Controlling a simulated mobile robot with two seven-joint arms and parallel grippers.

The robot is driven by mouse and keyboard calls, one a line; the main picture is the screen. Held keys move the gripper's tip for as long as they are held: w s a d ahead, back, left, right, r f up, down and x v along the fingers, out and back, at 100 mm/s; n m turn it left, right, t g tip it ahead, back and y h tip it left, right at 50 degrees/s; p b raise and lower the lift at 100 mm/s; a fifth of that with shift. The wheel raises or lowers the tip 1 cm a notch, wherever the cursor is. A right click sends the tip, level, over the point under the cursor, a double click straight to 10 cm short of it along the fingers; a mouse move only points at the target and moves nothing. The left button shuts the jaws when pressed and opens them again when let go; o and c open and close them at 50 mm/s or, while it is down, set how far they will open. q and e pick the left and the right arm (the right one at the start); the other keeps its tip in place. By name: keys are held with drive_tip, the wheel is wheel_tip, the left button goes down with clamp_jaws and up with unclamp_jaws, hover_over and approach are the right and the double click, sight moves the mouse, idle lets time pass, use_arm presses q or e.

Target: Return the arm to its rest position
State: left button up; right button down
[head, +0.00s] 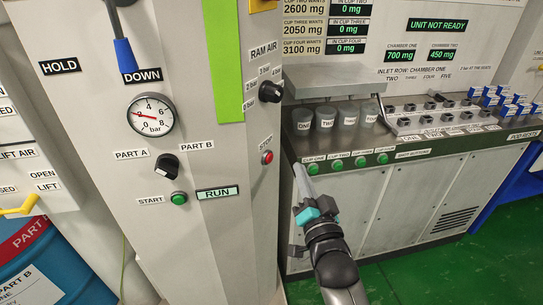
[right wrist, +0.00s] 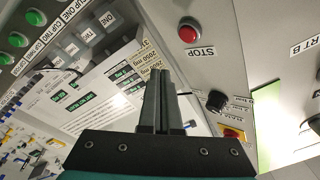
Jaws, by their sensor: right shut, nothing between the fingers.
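My right gripper (head: 298,170) reaches up from the bottom of the head view, in front of the cup bench and right of the grey console (head: 215,245). In the right wrist view its two dark fingers (right wrist: 156,100) are together, with nothing between them. It touches nothing that I can make out. The red STOP button (head: 267,157) is up and to the left of the fingertips; it also shows in the right wrist view (right wrist: 189,31). My left gripper is in neither view.
The console carries a gauge (head: 151,115), a blue-handled lever (head: 124,55) beside DOWN, a selector knob (head: 167,165) and a green START button (head: 179,198). Cups (head: 325,117) and green cup buttons (head: 337,165) line the bench. A blue drum (head: 50,265) stands left. Green floor (head: 440,280) is open at lower right.

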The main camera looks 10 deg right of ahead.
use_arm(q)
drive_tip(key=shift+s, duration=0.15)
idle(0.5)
use_arm(e)
drive_tip(key=s+a+f+n+g, duration=0.1)
drive_tip(key=s+f+n+g, duration=0.35)
drive_tip(key=f, duration=1.25)
drive_tip(key=s+a+f+n+g, duration=0.1)
drive_tip(key=s+f+g, duration=0.6)
drive_tip(key=f, duration=1)
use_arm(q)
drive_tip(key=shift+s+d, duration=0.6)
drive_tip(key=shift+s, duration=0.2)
use_arm(e)
drive_tip(key=s+d+f+n+g, duration=0.1)
drive_tip(key=s+f, duration=0.4)
drive_tip(key=s, duration=0.6)
drive_tip(key=s+d+f+n+g, duration=0.1)
drive_tip(key=s+d+f+g, duration=0.2)
drive_tip(key=s+f, duration=0.3)
drive_tip(key=s+d+f+n+g, duration=0.2)
drive_tip(key=s+f, duration=0.4)
drive_tip(key=s, duration=1)
drive_tip(key=shift+s+g+h, duration=0.25)
drive_tip(key=shift+g+h, duration=0.05)
drive_tip(key=shift+g, duration=0.25)
